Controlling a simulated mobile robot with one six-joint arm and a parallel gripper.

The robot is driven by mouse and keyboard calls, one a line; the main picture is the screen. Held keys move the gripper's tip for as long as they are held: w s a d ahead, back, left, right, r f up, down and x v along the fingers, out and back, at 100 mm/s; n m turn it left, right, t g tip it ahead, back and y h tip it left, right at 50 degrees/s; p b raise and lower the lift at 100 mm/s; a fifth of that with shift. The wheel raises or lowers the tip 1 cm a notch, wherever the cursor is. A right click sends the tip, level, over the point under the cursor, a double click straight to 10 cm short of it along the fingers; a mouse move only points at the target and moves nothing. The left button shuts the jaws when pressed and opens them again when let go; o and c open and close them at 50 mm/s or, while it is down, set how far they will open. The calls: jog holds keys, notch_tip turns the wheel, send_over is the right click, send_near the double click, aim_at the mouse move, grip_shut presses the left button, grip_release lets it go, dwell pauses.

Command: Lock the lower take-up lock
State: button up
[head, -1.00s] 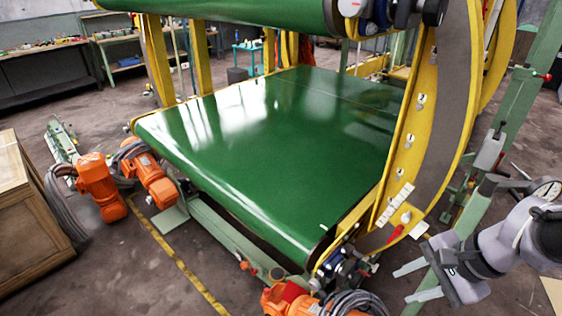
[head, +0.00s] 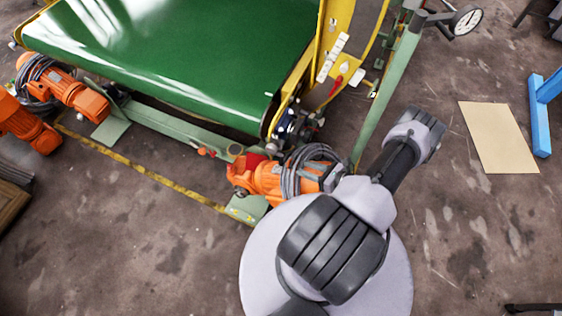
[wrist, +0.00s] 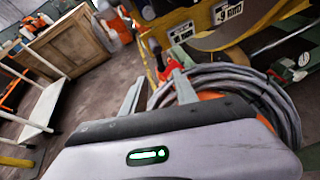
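My gripper (wrist: 158,95) shows in the wrist view as two pale fingers standing apart, with nothing held between them. A red lever-like part (wrist: 172,69) shows beyond the fingertips, at the base of a yellow plate with black and white number labels (wrist: 228,11). I cannot tell for sure whether this is the lower take-up lock. In the head view my arm covers the gripper. There a red handle (head: 336,84) hangs on the yellow frame, and a small red-orange knob (head: 206,152) sits on the green lower rail.
An orange motor (head: 262,181) with coiled grey cables (head: 308,165) sits at the belt's near corner; the coil also shows close to the fingers in the wrist view (wrist: 230,78). A green post (head: 388,88) stands to the right. Floor is open at lower left and right.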

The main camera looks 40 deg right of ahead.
jog(key=b+x, duration=0.2)
jog(key=x, duration=0.8)
jog(key=shift+w, duration=0.2)
jog(key=shift+a+f, duration=0.1)
jog(key=shift+c, duration=0.2)
grip_shut()
